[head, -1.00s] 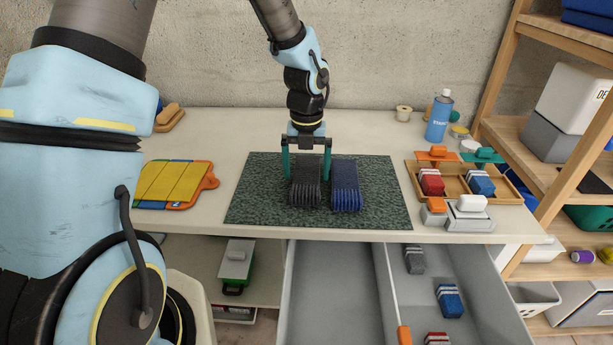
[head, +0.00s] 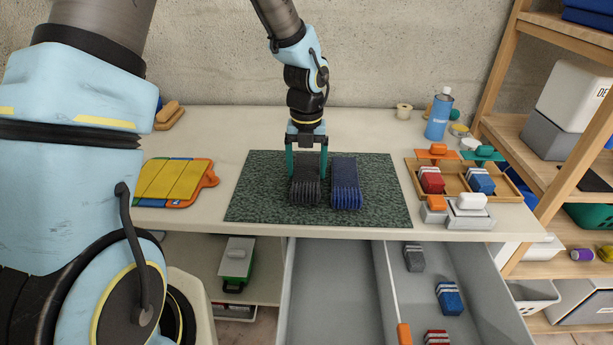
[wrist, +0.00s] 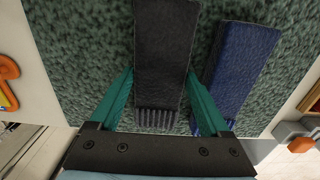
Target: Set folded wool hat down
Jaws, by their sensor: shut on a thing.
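A folded dark grey wool hat (head: 305,188) is on the green speckled mat (head: 385,210), left of a folded blue wool item (head: 346,184). My gripper (head: 306,172) reaches down from above with its teal fingers on either side of the grey hat, shut on it. In the wrist view, the grey hat (wrist: 162,55) lies between the two fingers (wrist: 160,85), ribbed edge toward the palm. The blue item (wrist: 240,65) lies just right of the right finger. Whether the grey hat's underside fully touches the mat I cannot tell.
A yellow and orange board (head: 174,183) lies left of the mat. A wooden tray (head: 455,182) with red and blue folded items stands right. A blue spray can (head: 439,116) stands at the back. An open drawer (head: 335,290) is below the table edge.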

